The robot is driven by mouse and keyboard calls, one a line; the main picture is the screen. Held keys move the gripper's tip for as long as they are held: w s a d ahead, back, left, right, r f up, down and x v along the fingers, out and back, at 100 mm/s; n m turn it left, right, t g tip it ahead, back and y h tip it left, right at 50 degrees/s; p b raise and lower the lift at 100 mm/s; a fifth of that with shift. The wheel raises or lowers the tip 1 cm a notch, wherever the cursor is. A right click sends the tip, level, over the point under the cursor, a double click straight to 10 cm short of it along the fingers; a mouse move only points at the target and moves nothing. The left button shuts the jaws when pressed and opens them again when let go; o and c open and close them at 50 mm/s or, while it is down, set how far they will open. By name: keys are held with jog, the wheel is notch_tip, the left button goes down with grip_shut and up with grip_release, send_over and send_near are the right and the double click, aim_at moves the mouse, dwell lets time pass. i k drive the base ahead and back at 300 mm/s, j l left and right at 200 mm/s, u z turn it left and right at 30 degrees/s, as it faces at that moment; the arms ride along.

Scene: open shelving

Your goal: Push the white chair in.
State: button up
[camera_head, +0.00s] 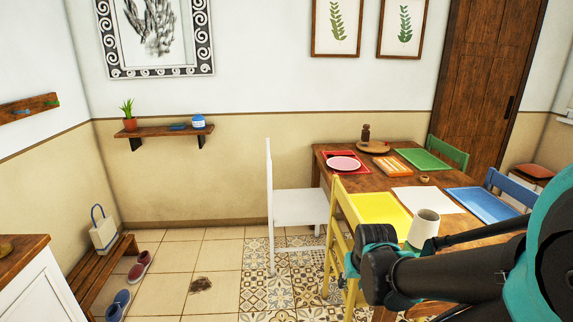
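The white chair (300,207) stands at the left end of the wooden table (370,184). Its tall back is on the left, seen nearly edge-on, and its seat points right toward the table. The back stands well out from the table edge. The seat's right edge is close to the table and the yellow chair; I cannot tell if they touch. My black and teal arm (440,277) is folded across the lower right, in front of the table. I cannot make out my gripper's fingers.
A yellow chair (341,222) stands at the near side, partly behind my arm. Green (449,152) and blue (507,185) chairs stand around the table. A bench (95,268) with shoes is at left.

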aim_at(286, 208)
jog(key=i+j, duration=0.15)
jog(key=j, duration=0.15)
jog(key=i+j+z, duration=0.15)
jog(key=j, duration=0.2)
jog(key=i+j, duration=0.15)
jog(key=j, duration=0.15)
jog(key=i+j+z, duration=0.1)
jog(key=j, duration=0.25)
jog(key=i+j+z, duration=0.1)
jog(key=j, duration=0.25)
jog(key=i+j+u, duration=0.45)
jog(key=i+j, duration=0.65)
jog(key=i, duration=0.15)
